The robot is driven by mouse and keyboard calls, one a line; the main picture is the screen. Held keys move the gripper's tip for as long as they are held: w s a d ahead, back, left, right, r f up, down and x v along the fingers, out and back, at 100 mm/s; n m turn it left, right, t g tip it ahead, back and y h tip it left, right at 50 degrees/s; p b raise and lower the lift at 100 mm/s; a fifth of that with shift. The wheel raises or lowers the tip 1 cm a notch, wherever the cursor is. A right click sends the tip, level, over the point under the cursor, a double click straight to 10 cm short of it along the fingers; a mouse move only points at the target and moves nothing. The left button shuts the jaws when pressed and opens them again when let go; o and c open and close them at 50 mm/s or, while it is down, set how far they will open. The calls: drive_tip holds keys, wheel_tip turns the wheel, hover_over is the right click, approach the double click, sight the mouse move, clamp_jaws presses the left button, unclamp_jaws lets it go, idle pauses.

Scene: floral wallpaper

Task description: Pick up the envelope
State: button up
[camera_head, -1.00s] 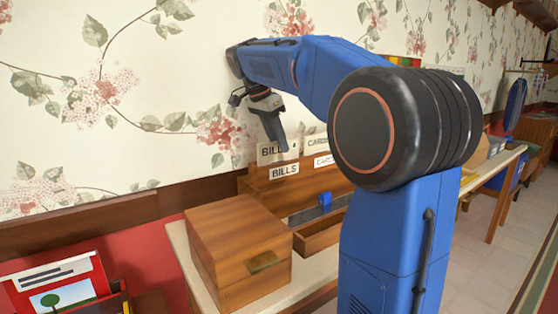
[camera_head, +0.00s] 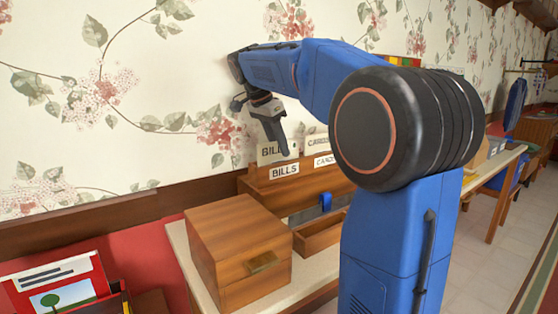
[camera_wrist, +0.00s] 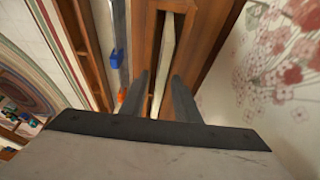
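In the wrist view a thin pale envelope (camera_wrist: 167,55) stands on edge in a narrow slot of the wooden letter holder (camera_wrist: 197,58). My gripper (camera_wrist: 166,88) is open, with one dark finger on each side of the envelope's line. I cannot tell how deep the fingertips are or whether they touch it. In the head view my gripper (camera_head: 276,140) points down over the holder's left end, by the BILLS labels (camera_head: 284,170). The envelope cannot be made out for certain there.
A wooden box (camera_head: 238,250) stands left of the holder on the pale table (camera_head: 182,242). A small blue object (camera_head: 326,202) and an open wooden tray (camera_head: 318,235) lie in front of the holder. The floral wall (camera_head: 205,70) is close behind my gripper.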

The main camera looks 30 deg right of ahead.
clamp_jaws()
